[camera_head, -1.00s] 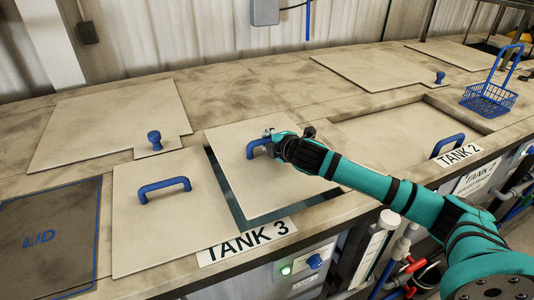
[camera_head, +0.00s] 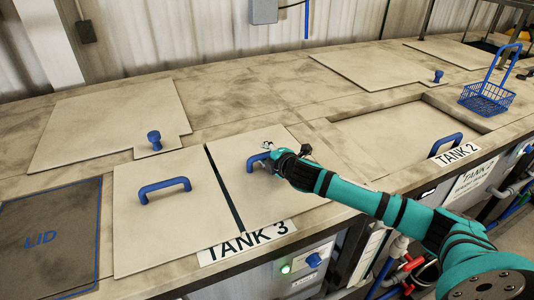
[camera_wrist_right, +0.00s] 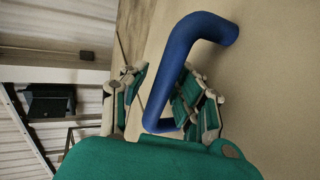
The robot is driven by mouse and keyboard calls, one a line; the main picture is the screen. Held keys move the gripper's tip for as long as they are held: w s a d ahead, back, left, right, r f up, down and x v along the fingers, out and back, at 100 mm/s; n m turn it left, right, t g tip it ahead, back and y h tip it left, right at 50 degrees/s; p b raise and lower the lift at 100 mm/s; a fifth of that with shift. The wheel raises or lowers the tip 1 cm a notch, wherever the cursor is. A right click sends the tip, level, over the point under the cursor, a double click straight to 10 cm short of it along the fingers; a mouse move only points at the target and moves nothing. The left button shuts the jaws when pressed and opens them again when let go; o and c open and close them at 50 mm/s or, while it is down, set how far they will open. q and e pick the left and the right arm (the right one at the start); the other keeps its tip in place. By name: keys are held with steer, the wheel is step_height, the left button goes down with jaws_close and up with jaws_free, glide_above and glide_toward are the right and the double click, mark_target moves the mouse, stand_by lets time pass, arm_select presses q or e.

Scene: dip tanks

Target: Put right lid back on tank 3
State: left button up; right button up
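The right lid (camera_head: 272,200) of tank 3 is a flat beige panel with a blue handle (camera_wrist_right: 175,75). It lies nearly flat over the tank's right part, behind the TANK 3 label (camera_head: 247,243). A narrow dark gap (camera_head: 224,190) shows between it and the left lid (camera_head: 160,230), which lies in place with its own blue handle (camera_head: 164,188). My right gripper (camera_head: 268,158) is at the right lid's handle; the right wrist view shows its fingers (camera_wrist_right: 160,100) on both sides of the handle bar. Whether the lid is fully seated is hard to tell. My left gripper is not in view.
A dark mat marked LID (camera_head: 45,265) lies at the left. Tank 2's recessed panel (camera_head: 390,140) with a blue handle (camera_head: 446,145) and a blue wire basket (camera_head: 487,98) are at the right. A knobbed panel (camera_head: 105,125) lies behind tank 3.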

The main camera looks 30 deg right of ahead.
steer(key=shift+s+d, duration=0.1)
steer(key=shift+s, duration=0.15)
steer(key=b+v, duration=0.3)
steer(key=v, duration=0.7)
steer(key=shift+s+r, duration=0.1)
steer(key=shift+s, duration=0.1)
steer(key=shift+s+r, duration=0.25)
steer(key=shift+s, duration=0.2)
